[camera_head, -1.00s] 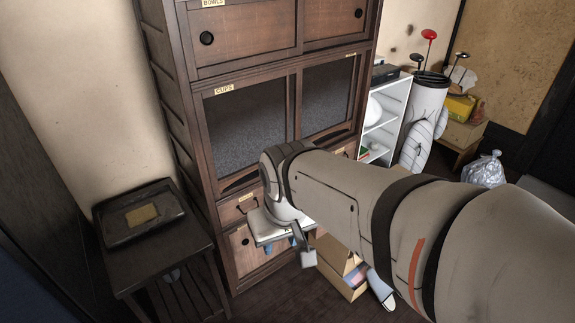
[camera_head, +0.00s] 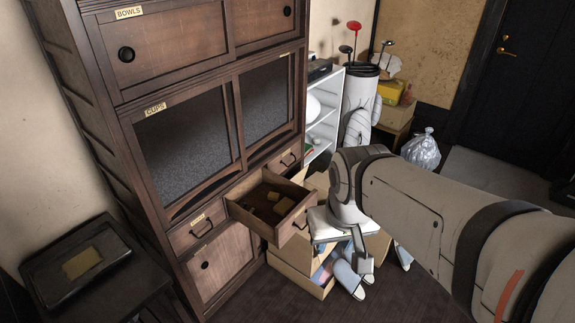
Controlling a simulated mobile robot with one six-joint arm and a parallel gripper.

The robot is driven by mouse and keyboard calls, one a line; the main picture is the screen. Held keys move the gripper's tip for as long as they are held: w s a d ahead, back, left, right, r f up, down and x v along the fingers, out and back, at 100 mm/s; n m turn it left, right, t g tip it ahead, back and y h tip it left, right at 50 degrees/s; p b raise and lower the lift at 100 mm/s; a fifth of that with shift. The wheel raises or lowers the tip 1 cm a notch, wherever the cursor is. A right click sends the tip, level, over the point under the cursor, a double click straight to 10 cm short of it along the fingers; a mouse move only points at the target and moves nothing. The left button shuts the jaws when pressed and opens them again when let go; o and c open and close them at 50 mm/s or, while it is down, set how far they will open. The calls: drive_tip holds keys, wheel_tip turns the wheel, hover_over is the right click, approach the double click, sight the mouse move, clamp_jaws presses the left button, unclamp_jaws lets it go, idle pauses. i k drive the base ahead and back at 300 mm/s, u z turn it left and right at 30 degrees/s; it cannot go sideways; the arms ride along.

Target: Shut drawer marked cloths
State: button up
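A dark wooden cabinet (camera_head: 181,109) has a row of small drawers below its mesh doors. The middle drawer (camera_head: 293,220) is pulled out, with several small tan and brown items inside. The left drawer (camera_head: 196,230) and the right drawer (camera_head: 286,160) look shut. Their labels are too small to read, so I cannot tell which one is marked cloths. My gripper (camera_head: 345,246) is just right of the open drawer's front, apparently apart from it.
Open cardboard boxes (camera_head: 298,281) with bottle-like items stand on the floor below my gripper. A dark side table (camera_head: 85,262) with a tray is at the left. A white shelf (camera_head: 325,110) and a clear bag (camera_head: 421,150) are behind. Dark floor is free in front.

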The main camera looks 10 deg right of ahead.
sight(254, 192)
drive_tip(key=z, duration=0.05)
drive_tip(key=i, duration=1)
drive_tip(key=z, duration=0.85)
drive_tip(key=k, duration=0.4)
drive_tip(key=u, duration=0.5)
